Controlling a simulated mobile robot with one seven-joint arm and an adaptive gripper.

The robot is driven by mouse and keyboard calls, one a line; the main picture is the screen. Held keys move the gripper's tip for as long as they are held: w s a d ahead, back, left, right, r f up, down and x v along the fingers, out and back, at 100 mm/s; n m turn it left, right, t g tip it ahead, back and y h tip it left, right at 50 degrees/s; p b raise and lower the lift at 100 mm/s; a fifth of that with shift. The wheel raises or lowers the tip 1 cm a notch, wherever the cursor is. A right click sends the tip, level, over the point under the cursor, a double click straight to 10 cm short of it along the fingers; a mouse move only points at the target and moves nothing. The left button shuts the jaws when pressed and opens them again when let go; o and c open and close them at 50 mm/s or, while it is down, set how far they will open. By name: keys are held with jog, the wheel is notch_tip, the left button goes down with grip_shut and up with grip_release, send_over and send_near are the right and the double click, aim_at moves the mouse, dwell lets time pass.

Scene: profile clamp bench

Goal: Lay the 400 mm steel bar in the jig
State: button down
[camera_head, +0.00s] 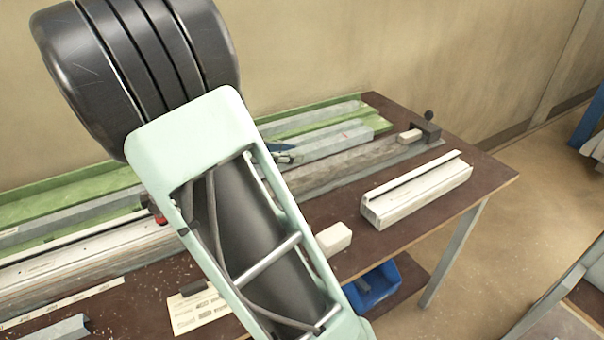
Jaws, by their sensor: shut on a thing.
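My arm's black joint and pale green link fill the left and middle of the head view. My gripper does not show clearly; the link covers the area behind it. A small dark blue and metal piece (284,153) peeks out at the link's right edge; I cannot tell what it is. A long fixture bed (365,160), perhaps the jig, lies along the bench with a black knobbed end piece (427,132) and cream block (410,136) at its right end.
A green tray (368,98) runs along the bench's back. A white profile (415,192) and a white block (334,239) stand at the front right. A printed card (200,312) lies front left. A blue bin (374,287) sits below. Brown bench top (480,165) is clear at the right.

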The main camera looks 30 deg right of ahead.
jog(key=b, duration=0.2)
send_over(300, 182)
notch_tip(300, 182, down, 6)
jog(key=shift+a+f, duration=0.1)
jog(key=shift+f, duration=0.1)
notch_tip(300, 182, down, 3)
jog(key=shift+w+r, duration=0.1)
jog(key=shift+r, duration=0.1)
jog(key=shift+f, duration=0.4)
jog(key=shift+f, duration=0.1)
